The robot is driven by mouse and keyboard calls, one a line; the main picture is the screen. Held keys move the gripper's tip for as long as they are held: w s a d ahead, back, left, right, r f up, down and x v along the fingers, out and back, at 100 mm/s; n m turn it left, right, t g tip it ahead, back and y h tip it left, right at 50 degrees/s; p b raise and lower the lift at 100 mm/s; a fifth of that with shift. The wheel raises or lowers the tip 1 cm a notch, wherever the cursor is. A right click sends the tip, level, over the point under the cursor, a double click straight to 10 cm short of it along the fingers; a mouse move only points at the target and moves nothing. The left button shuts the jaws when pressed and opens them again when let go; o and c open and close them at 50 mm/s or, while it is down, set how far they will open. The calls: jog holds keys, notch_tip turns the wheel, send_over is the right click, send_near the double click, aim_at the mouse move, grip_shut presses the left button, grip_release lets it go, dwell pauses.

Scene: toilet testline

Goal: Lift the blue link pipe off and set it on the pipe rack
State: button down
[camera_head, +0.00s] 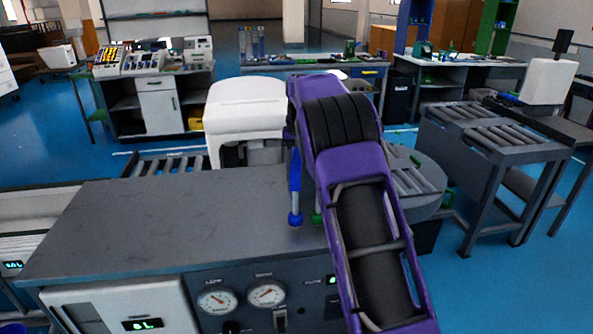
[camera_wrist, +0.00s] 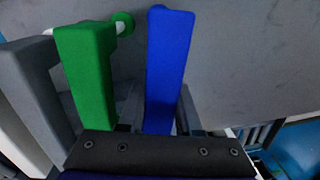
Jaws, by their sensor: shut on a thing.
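The blue link pipe (camera_head: 295,187) stands upright over the grey worktop in the head view, with a rounded lower end. I cannot tell whether that end touches the worktop. In the wrist view the blue link pipe (camera_wrist: 170,65) runs up from between the two grey fingers of my gripper (camera_wrist: 158,112), which is shut on it. A green pipe (camera_wrist: 88,75) is beside it on the left, apart from it. In the head view my purple arm hides most of the green pipe and my gripper. I cannot clearly make out the pipe rack.
The grey worktop (camera_head: 150,225) is bare to the left of the blue pipe. A white box-shaped unit (camera_head: 245,105) stands behind it. Gauges (camera_head: 268,294) are on its front panel. Roller conveyors (camera_head: 490,125) stand to the right. A grey block (camera_wrist: 35,95) is left of the green pipe.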

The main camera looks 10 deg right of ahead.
jog(key=shift+f, duration=0.1)
jog(key=c, duration=0.5)
grip_release()
jog(key=shift+s+d+r+p, duration=0.15)
jog(key=shift+r+p, duration=0.4)
jog(key=shift+r, duration=2.35)
jog(key=shift+w+d+r+p, duration=0.15)
jog(key=shift+r+p, duration=0.45)
jog(key=shift+r, duration=2.3)
jog(key=shift+s+d+r+p, duration=0.15)
jog(key=shift+r+p, duration=0.4)
jog(key=shift+r, duration=2.35)
jog(key=shift+a, duration=0.1)
